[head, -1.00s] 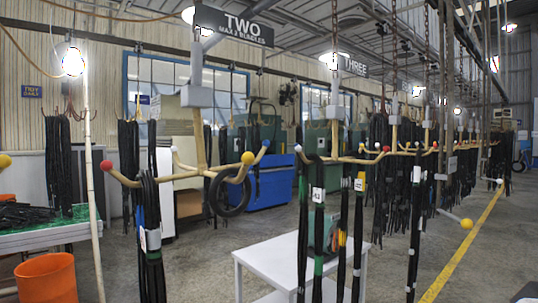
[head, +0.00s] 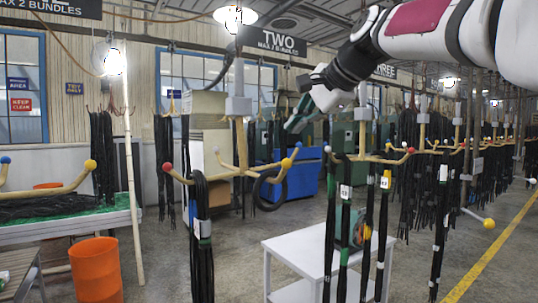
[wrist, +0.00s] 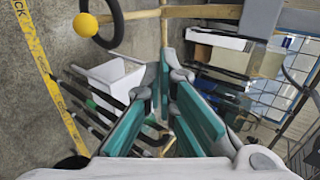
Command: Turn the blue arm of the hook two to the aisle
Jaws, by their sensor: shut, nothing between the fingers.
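Hook two (head: 240,165) hangs under the TWO sign (head: 283,44), its tan arms spreading from a central stem. Its blue-tipped arm (head: 298,146) points right and back, just behind the yellow-tipped arm (head: 287,163). The red-tipped arm (head: 168,167) points left with a black hose bundle on it. My gripper (head: 296,118), with teal fingers, is above and near the blue tip, seemingly apart from it. In the wrist view the fingers (wrist: 164,95) are shut and empty. A yellow ball tip (wrist: 86,25) and a black ring show there; I cannot make out the blue tip.
A black ring (head: 270,190) hangs on hook two. Another hook (head: 365,155) with hoses is close on the right. A white table (head: 300,245) stands below, an orange bucket (head: 96,270) at left. A yellow floor line (head: 490,255) marks the aisle at right.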

